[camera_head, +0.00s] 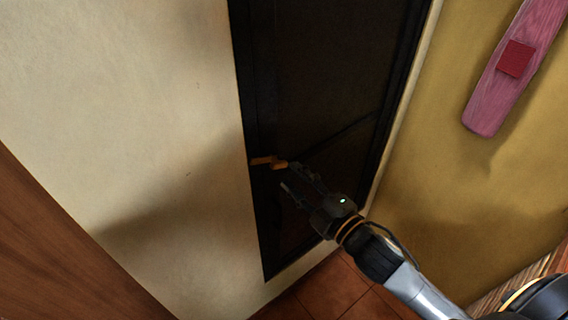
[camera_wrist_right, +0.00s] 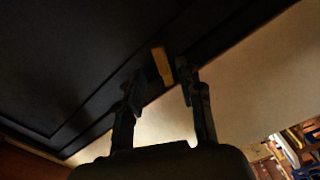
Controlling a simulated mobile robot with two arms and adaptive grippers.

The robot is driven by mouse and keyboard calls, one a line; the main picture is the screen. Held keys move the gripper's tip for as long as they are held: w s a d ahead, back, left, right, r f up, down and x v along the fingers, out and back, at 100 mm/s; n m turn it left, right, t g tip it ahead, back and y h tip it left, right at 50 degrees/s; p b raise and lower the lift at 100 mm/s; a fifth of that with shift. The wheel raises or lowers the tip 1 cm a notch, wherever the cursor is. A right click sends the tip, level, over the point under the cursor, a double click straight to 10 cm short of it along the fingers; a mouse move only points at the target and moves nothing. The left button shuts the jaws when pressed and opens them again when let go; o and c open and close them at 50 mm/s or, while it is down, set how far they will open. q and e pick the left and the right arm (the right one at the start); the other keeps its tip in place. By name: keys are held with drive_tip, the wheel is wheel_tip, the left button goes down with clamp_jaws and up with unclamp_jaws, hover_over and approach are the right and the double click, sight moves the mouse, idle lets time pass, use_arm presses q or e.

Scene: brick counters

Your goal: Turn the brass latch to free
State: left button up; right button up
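The brass latch (camera_head: 268,161) sits near the left edge of a dark door (camera_head: 325,75) in the head view. It also shows in the right wrist view (camera_wrist_right: 162,65), between and just beyond the fingertips. My right gripper (camera_head: 287,177) is open, with its fingers spread, close to the right end of the latch. Its two fingers (camera_wrist_right: 158,86) stand apart with nothing gripped between them. Whether a finger touches the latch I cannot tell. My left gripper is not in view.
A pale wall (camera_head: 150,90) stands left of the door and an ochre wall (camera_head: 435,150) right of it. A pink board with a red patch (camera_head: 500,80) is on the ochre wall. Reddish floor tiles (camera_head: 325,290) lie below. A wooden surface (camera_head: 60,250) fills the lower left.

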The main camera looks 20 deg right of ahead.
sight(281, 167)
drive_tip(key=shift+p+x, duration=0.35)
drive_tip(key=shift+x, duration=1.85)
clamp_jaws()
